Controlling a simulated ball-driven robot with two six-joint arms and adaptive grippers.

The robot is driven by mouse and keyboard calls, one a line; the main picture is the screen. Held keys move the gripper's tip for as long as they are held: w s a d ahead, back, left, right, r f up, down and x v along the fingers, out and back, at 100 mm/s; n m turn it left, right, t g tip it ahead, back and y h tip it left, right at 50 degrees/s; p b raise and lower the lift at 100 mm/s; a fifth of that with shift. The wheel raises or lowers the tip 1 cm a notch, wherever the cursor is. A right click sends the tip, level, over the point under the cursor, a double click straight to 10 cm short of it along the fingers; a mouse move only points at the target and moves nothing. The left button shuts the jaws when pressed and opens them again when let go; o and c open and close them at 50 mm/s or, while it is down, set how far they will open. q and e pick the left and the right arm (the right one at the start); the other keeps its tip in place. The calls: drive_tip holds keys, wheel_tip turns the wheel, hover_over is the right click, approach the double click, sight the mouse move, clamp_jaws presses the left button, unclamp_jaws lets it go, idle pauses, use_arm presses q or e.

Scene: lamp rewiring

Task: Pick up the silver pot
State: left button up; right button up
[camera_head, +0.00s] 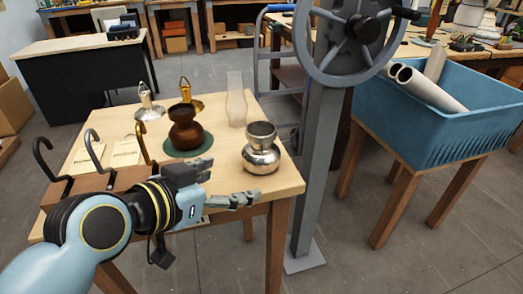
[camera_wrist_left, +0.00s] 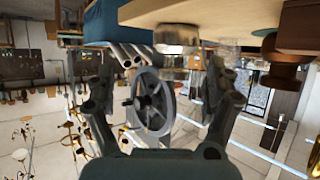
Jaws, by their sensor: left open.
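The silver pot (camera_head: 261,155) stands upright on the wooden table (camera_head: 234,149), near its right edge. It is round-bellied with a flared neck. My left gripper (camera_head: 225,184) is open and empty at the table's front edge, to the left of the pot and nearer to me, not touching it. In the left wrist view, which is upside down, the silver pot (camera_wrist_left: 177,38) shows at the top, beyond the spread fingers of my left gripper (camera_wrist_left: 163,88). My right gripper is not in view.
A brown pot (camera_head: 185,133) stands on a green mat (camera_head: 204,148) left of the silver pot. A clear glass chimney (camera_head: 236,105) stands behind. Dark hooks (camera_head: 95,148) rise at the left. A post with a handwheel (camera_head: 318,130) stands right of the table.

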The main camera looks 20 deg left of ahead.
sight(262, 132)
use_arm(q)
drive_tip(key=w+t, duration=0.1)
drive_tip(key=w+r+t, duration=0.1)
drive_tip(key=w+r+n, duration=0.1)
drive_tip(key=w, duration=0.1)
drive_tip(key=shift+a+r+t+y, duration=0.1)
drive_tip(key=shift+a+t+y, duration=0.1)
drive_tip(key=shift+t+y, duration=0.2)
drive_tip(key=shift+t, duration=0.3)
drive_tip(key=x, duration=0.5)
drive_tip(key=shift+w+a+r+p, duration=0.15)
drive_tip(key=shift+p, duration=0.2)
drive_tip(key=p+x, duration=0.1)
drive_tip(key=x, duration=0.4)
drive_tip(key=shift+w+r, duration=0.1)
drive_tip(key=shift+r, duration=0.05)
drive_tip(key=shift+w, duration=0.4)
drive_tip(key=c, duration=1.6)
drive_tip(key=shift+c, duration=0.8)
